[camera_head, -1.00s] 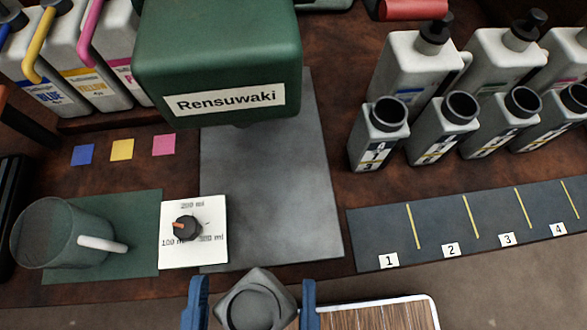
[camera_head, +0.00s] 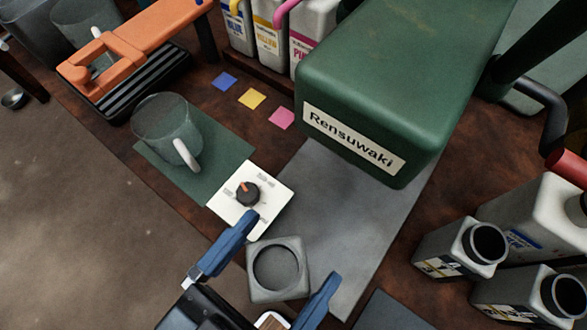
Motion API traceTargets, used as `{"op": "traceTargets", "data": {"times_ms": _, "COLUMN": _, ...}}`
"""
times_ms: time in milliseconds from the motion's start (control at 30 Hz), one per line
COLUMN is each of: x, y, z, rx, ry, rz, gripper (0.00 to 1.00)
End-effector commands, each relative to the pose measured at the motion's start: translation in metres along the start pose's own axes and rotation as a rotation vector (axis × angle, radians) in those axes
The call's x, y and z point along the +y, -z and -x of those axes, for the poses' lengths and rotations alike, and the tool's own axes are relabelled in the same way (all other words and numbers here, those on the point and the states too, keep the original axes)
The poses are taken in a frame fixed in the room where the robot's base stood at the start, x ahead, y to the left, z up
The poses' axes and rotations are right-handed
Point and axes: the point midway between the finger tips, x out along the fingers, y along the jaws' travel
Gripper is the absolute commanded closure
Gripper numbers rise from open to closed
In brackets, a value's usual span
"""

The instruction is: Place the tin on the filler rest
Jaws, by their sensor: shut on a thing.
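The tin (camera_head: 301,283) is a grey, squarish container with a round opening, seen from above. My gripper (camera_head: 291,250) is shut on it, with one blue finger at its left and the other at its right. The tin overlaps the left edge of the grey sheet (camera_head: 345,225) below the green filler (camera_head: 400,85), labelled "Rensuwaki". I cannot tell how high the tin is above it. No separate filler rest stands out; the grey sheet lies under and in front of the filler.
A white dial card (camera_head: 267,186) lies just beyond the left finger. A clear jug (camera_head: 165,130) stands on a green mat (camera_head: 225,150). An orange-handled device (camera_head: 150,35) is at the upper left. Pale bottles (camera_head: 450,250) stand at the right. The grey sheet's visible surface is clear.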

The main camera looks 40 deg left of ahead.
Motion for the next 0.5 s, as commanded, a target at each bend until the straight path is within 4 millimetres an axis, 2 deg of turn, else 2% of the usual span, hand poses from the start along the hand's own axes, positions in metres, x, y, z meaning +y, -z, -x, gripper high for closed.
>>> {"op": "traceTargets", "data": {"times_ms": 300, "x": 0.000, "y": 0.003, "z": -0.078, "rx": 0.001, "ry": -0.003, "rz": -0.001, "gripper": 0.61}}
{"op": "traceTargets", "data": {"times_ms": 500, "x": 0.000, "y": 0.002, "z": -0.113, "rx": 0.001, "ry": 0.000, "rz": 0.000, "gripper": 0.61}}
